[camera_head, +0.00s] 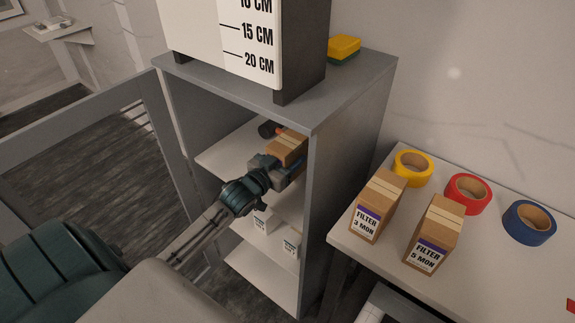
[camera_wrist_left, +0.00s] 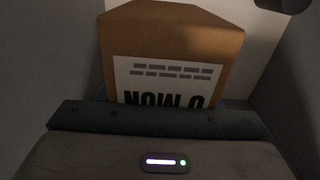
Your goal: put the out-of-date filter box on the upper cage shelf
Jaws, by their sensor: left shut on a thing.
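A brown filter box (camera_head: 290,146) is inside the grey open cage, at the level of its upper shelf (camera_head: 222,157). My left gripper (camera_head: 277,166) reaches in through the front and is shut on this box. In the left wrist view the box (camera_wrist_left: 175,45) fills the space beyond the jaws (camera_wrist_left: 160,118); its white label reads "0 MON" upside down. Whether its base touches the shelf is hidden. Two more filter boxes, "3 MON" (camera_head: 378,206) and "5 MON" (camera_head: 433,234), stand on the white bench at right. My right gripper is not in view.
Yellow (camera_head: 413,168), red (camera_head: 468,194) and blue (camera_head: 530,222) tape rolls sit on the bench.

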